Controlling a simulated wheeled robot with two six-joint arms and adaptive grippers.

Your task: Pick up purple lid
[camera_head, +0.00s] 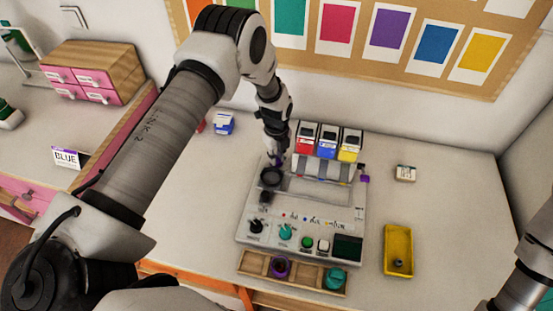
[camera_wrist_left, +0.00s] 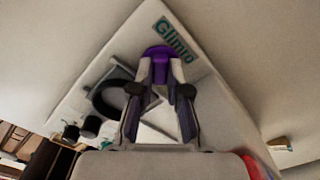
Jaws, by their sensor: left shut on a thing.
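My left gripper (camera_head: 275,160) reaches down to the back left of the grey machine (camera_head: 300,230). In the left wrist view its two fingers (camera_wrist_left: 159,72) are closed on a small purple lid (camera_wrist_left: 160,51) at their tips. In the head view only a bit of purple shows at the fingertips, and the arm hides most of the lid. My right gripper is out of the picture; only part of that arm shows at the lower right.
Red, blue and yellow bins (camera_head: 328,144) stand at the machine's back. A dark round opening (camera_head: 271,177) lies just in front of the left gripper. A wooden tray (camera_head: 310,286) with purple and teal pieces lies in front. A yellow tray (camera_head: 410,250) lies right, with clear table around it.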

